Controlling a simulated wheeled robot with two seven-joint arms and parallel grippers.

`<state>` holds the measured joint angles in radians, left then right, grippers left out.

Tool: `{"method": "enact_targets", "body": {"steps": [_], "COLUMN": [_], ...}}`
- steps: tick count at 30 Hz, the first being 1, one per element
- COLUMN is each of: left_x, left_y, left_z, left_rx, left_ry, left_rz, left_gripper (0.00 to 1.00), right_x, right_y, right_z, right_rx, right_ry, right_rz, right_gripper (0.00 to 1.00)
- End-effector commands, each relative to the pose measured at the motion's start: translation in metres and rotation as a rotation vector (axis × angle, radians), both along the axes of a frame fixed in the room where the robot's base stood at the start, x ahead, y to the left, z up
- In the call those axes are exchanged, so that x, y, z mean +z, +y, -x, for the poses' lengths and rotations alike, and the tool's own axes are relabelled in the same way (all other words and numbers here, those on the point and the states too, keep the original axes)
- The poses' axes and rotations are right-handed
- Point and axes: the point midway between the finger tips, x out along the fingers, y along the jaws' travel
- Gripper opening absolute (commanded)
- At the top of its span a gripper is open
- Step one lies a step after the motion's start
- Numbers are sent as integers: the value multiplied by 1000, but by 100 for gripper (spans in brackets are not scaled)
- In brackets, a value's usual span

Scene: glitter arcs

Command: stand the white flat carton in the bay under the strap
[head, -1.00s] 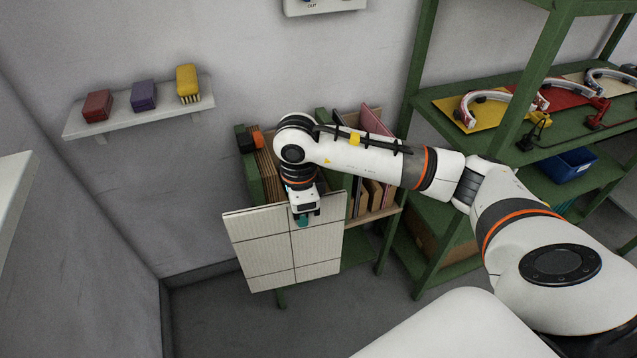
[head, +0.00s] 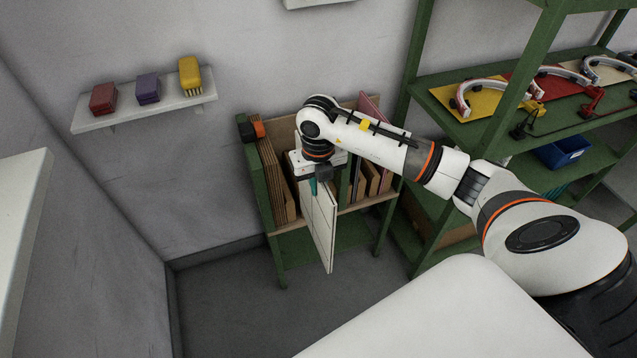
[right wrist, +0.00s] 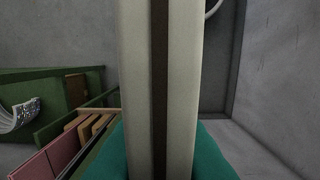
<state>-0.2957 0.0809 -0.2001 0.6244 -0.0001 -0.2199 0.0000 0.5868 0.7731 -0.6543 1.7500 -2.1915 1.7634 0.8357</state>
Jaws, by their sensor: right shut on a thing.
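The white flat carton (head: 321,228) hangs upright and nearly edge-on to the head view, in front of the green rack (head: 279,262). My right gripper (head: 314,187) is shut on its upper edge with teal fingers. In the right wrist view the carton (right wrist: 183,70) fills the middle as two pale bands with a dark slit, between the teal fingers (right wrist: 160,150). The carton and my arm hide much of the rack's middle. An orange-and-black piece (head: 252,130) sits at the rack's upper left; I cannot make out a strap run. My left gripper is not in view.
Brown flat cartons (head: 277,185) stand in the rack's left part. Several brown boards (head: 373,178) and a pink one (head: 372,110) stand in its right part. A green shelf unit (head: 408,95) rises close on the right.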

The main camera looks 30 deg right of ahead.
Motion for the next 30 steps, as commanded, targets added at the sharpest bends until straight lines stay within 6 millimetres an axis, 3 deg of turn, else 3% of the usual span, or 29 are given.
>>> {"method": "enact_targets", "body": {"steps": [21, 30], "left_x": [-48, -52], "left_y": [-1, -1], "left_z": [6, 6], "left_rx": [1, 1], "left_ry": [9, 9], "left_rz": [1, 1], "left_gripper": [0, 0], "right_x": [-1, 2], "right_y": [-19, -22], "right_z": [-82, -96], "right_rx": [0, 3], "right_ry": [-2, -1], "right_rz": [-1, 0], "right_gripper": [0, 0]}}
